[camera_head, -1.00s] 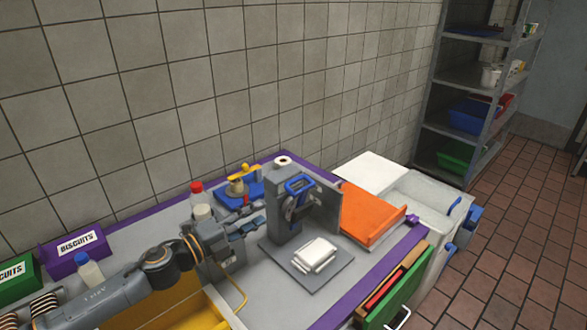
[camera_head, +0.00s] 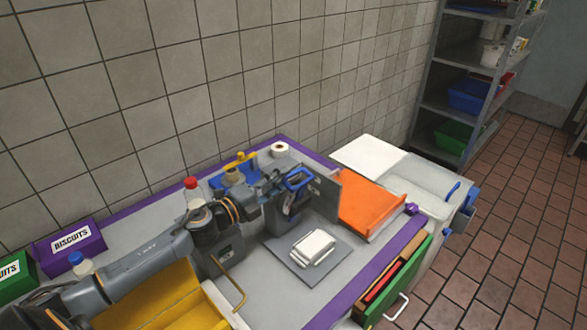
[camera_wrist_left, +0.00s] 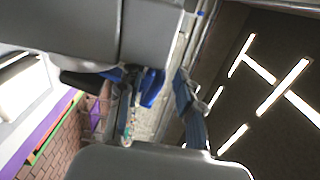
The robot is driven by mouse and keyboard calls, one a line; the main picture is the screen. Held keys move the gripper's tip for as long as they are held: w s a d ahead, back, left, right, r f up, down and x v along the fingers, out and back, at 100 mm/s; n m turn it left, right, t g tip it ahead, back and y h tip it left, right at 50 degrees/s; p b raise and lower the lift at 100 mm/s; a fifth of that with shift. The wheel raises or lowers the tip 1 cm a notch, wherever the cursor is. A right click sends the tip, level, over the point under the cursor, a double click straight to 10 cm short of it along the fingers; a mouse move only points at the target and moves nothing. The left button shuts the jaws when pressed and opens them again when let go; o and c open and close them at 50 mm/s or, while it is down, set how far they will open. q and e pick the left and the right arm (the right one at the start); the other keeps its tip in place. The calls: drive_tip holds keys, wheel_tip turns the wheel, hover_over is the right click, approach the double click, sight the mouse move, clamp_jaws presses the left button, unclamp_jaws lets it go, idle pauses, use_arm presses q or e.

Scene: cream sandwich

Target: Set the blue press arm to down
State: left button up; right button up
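The grey press (camera_head: 284,222) stands on the counter, with its blue press arm (camera_head: 299,178) raised at the top front. My left gripper (camera_head: 277,184) is at the top of the press, right beside the blue arm. In the left wrist view its two fingers (camera_wrist_left: 158,108) are spread apart, with a blue part (camera_wrist_left: 150,86), likely the press arm, showing between or just beyond them. I cannot tell whether they touch it. My left arm hides part of the press. My right gripper is out of view.
A white stack (camera_head: 313,247) lies on the grey plate (camera_head: 325,277) in front of the press. An orange tray (camera_head: 368,208) lies to the right. Bottles (camera_head: 192,190) and a blue tray with a yellow-handled tool (camera_head: 234,170) stand behind my arm. A green drawer (camera_head: 405,285) is open at the front.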

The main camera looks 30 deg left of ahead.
sight(291, 175)
use_arm(q)
drive_tip(key=x, duration=0.2)
drive_tip(key=p+x, duration=0.1)
drive_tip(key=shift+w+d+r, duration=0.2)
drive_tip(key=shift+w+d, duration=0.05)
drive_tip(key=shift+w, duration=0.1)
drive_tip(key=shift+w+d+f, duration=0.15)
drive_tip(key=shift+w, duration=0.45)
clamp_jaws()
